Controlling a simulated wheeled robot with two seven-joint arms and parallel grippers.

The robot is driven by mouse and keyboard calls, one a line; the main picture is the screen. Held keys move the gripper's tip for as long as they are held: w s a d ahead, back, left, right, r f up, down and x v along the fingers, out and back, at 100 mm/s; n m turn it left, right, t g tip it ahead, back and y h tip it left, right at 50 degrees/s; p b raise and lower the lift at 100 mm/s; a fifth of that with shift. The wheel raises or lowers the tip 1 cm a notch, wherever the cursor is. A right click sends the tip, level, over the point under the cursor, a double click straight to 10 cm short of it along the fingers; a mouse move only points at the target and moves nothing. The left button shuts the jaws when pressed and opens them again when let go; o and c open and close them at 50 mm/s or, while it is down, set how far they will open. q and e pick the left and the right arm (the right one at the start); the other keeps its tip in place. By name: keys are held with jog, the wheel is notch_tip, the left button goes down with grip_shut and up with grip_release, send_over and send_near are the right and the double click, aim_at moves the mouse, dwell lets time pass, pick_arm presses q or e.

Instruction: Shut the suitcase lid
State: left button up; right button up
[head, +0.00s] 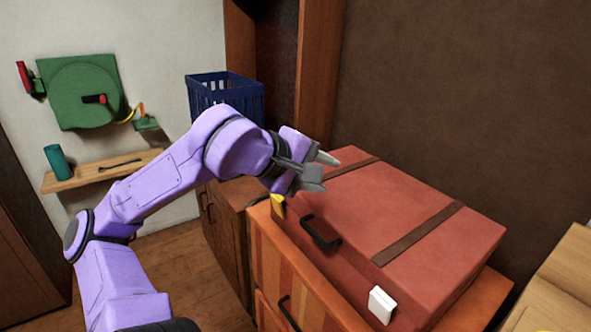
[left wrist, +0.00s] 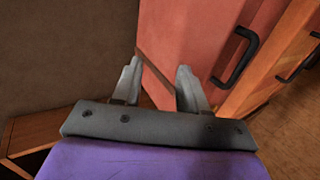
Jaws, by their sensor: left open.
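The red suitcase (head: 400,195) lies on a wooden drawer cabinet, with brown straps across its top and a black handle (head: 320,232) on its front side. Its lid looks down, with no open gap visible. My left gripper (head: 322,172) is open and empty, at the suitcase's left end in the head view; whether it touches the lid I cannot tell. In the left wrist view the open fingers (left wrist: 159,68) point toward the suitcase (left wrist: 190,35), and its handle (left wrist: 235,56) is to their right. My right gripper is not in view.
The drawer cabinet (head: 268,250) bears the suitcase. A white block (head: 381,304) and a yellow piece (head: 278,205) show at the suitcase's front. A blue basket (head: 226,95) stands behind my left arm. A brown wall (head: 465,85) rises behind the suitcase.

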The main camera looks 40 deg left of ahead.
pick_arm(q)
jog(key=d+p+v, duration=0.1)
jog(key=v, duration=0.7)
jog(key=shift+a, duration=0.35)
dwell(0.4)
